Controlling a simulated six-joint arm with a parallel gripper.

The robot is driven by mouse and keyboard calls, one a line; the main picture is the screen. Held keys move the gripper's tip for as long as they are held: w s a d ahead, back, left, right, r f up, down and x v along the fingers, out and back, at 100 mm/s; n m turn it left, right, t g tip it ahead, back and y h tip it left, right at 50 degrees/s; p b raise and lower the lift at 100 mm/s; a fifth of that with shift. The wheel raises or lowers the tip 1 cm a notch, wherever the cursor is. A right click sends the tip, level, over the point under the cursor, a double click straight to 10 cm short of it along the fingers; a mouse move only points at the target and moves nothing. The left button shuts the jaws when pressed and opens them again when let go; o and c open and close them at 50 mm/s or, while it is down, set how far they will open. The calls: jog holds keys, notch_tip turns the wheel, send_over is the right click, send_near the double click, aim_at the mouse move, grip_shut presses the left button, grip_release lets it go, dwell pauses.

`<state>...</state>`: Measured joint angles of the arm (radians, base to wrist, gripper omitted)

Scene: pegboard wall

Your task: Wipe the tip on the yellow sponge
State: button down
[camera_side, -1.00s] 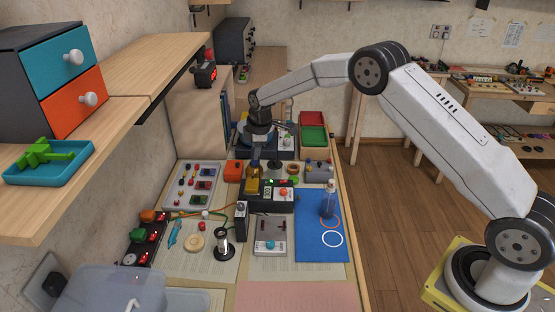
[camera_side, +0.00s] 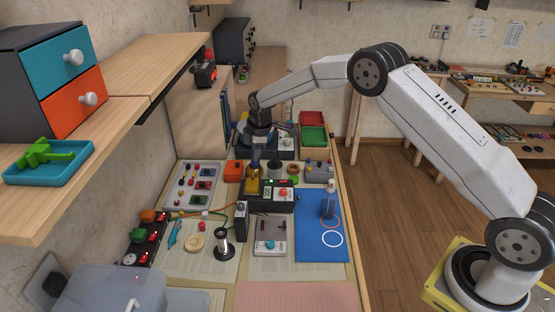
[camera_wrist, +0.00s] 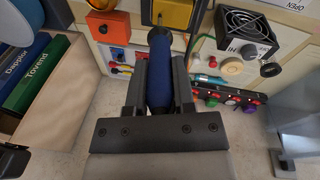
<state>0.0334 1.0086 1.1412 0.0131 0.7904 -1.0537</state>
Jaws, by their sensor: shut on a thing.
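My gripper (camera_wrist: 161,82) is shut on the blue handle of a soldering iron (camera_wrist: 160,60). In the side view, my gripper (camera_side: 257,141) is over the back of the bench. The iron (camera_side: 255,165) points down toward the yellow sponge (camera_side: 252,186). In the wrist view, the sponge (camera_wrist: 173,13) is at the top edge, partly cut off by the frame. The thin metal tip shows against the yellow. I cannot tell whether the tip touches the sponge.
A station with a lit display (camera_side: 268,194) stands at the sponge. An orange box (camera_side: 233,172) is to its left. A fan unit (camera_wrist: 245,30) shows at right in the wrist view. A blue mat (camera_side: 318,240) with a bottle (camera_side: 328,203) lies at right.

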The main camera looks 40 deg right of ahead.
jog(key=shift+s+a, duration=1.25)
jog(key=shift+a, duration=0.05)
dwell(1.9)
jog(key=shift+w+d, duration=0.95)
jog(key=shift+d, duration=0.05)
dwell(1.2)
jog(key=shift+r, duration=0.2)
jog(key=shift+w+v, duration=0.25)
jog(key=shift+v, duration=0.9)
jog(key=shift+w+v, duration=0.25)
jog(key=shift+v, duration=0.9)
jog(key=shift+r, duration=0.1)
